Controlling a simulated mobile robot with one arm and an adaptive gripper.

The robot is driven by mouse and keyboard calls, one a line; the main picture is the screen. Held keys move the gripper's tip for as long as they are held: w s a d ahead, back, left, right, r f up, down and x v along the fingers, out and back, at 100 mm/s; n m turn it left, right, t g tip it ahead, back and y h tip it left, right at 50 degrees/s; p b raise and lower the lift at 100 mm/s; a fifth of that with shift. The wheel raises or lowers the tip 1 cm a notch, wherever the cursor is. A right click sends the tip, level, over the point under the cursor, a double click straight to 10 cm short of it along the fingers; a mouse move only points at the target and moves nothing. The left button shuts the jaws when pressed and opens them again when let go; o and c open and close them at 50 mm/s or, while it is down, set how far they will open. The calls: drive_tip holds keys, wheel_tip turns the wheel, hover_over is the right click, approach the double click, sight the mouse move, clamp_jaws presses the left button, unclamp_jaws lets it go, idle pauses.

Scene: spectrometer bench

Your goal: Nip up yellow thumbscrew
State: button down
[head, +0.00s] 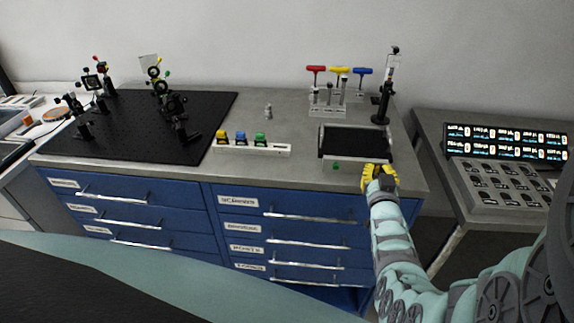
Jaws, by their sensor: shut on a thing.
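My gripper (378,170) has yellow fingers and is at the bench's front edge, by the front right corner of a dark-floored tray. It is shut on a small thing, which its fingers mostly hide. I cannot tell from here whether this is the yellow thumbscrew. A small green thing (336,165) lies at the tray's front edge, left of my gripper. A yellow-topped piece (221,137) stands in a white rack, beside a blue one (240,138) and a green one (260,139).
The dark tray (322,147) is behind my gripper. A stand with red, yellow and blue T-handle drivers (339,70) and a black post mount (381,108) are behind the tray. A black breadboard (130,145) with optics is left. A keypad (490,187) is right.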

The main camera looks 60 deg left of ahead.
drive_tip(key=shift+r, duration=0.25)
drive_tip(key=m+p, duration=0.2)
drive_tip(key=shift+w+r+m, duration=0.1)
drive_tip(key=shift+m, duration=0.3)
drive_tip(key=shift+m+p, duration=0.8)
drive_tip(key=shift+m, duration=0.7)
drive_tip(key=c, duration=1.3)
unclamp_jaws()
drive_tip(key=o, duration=0.4)
drive_tip(key=shift+f, duration=0.25)
drive_tip(key=shift+c, duration=0.2)
